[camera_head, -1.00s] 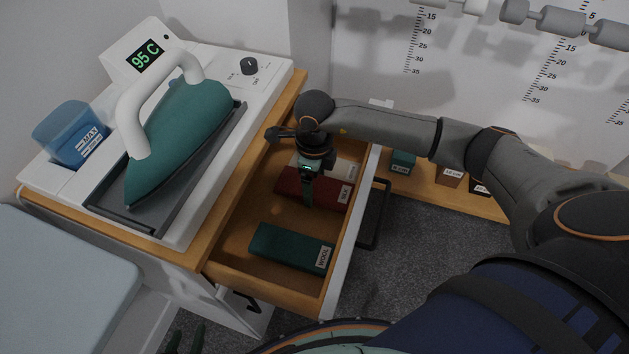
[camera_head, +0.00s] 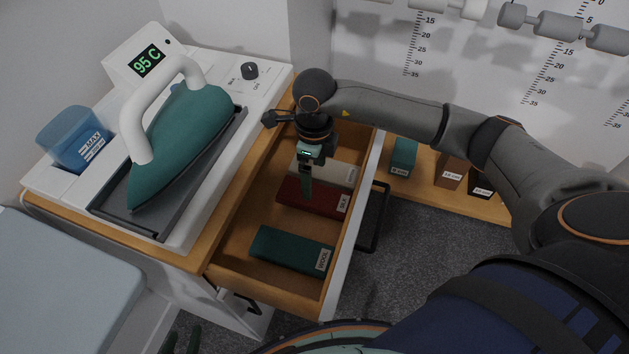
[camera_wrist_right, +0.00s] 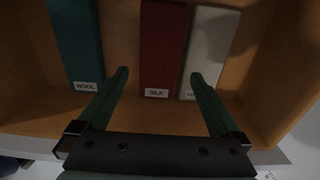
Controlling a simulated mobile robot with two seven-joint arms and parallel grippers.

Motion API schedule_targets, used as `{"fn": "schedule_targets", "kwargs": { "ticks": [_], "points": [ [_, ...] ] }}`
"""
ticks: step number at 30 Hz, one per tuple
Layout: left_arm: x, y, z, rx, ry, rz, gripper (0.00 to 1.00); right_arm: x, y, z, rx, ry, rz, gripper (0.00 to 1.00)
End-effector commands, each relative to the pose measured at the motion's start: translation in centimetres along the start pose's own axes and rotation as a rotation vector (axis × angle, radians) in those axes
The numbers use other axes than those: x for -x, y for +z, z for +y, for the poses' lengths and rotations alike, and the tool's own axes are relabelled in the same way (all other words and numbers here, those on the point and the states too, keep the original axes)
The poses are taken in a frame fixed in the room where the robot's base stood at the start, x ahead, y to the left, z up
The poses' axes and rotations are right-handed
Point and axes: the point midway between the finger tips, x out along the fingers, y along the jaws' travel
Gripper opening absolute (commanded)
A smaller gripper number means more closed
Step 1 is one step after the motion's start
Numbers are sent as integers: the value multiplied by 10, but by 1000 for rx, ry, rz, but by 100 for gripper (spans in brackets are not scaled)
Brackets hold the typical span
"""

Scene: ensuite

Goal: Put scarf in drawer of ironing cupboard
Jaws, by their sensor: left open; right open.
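The ironing cupboard's drawer (camera_head: 235,262) is pulled out. Inside lie a green folded piece labelled WOOL (camera_head: 290,249), a dark red one labelled SILK (camera_head: 325,201) and a pale one (camera_head: 338,172) whose label is hard to read. They also show in the right wrist view as green (camera_wrist_right: 75,40), red (camera_wrist_right: 162,45) and pale (camera_wrist_right: 211,45). I cannot tell which is the task's scarf. My right gripper (camera_head: 306,192) is open and empty above the red piece; its fingers (camera_wrist_right: 158,76) straddle the red piece's place in the wrist view. My left gripper (camera_head: 185,340) is open at the bottom edge, partly cut off.
A teal iron (camera_head: 185,135) stands in its grey tray on the cupboard top, beside a blue water tank (camera_head: 75,140) and a display reading 95 C (camera_head: 148,60). An ironing board (camera_head: 60,285) is at the lower left. Labelled blocks (camera_head: 404,155) stand on a low shelf behind the drawer.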

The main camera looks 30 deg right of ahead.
Motion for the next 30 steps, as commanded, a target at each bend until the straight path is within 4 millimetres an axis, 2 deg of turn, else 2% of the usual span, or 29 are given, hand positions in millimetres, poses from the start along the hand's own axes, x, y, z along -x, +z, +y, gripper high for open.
{"fn": "schedule_targets", "kwargs": {
  "ticks": [1,6,12,30],
  "points": [
    [0,2,0,0,0,-4,50,14,1,-1,1,-4,-4,100],
    [1,4,1,2,1,-8,50,49,1,-1,0,-3,-3,100],
    [2,4,2,2,3,-9,50,72,0,0,0,0,-1,100],
    [4,1,3,3,5,-5,50,78,0,0,-1,0,1,100]
  ]
}}
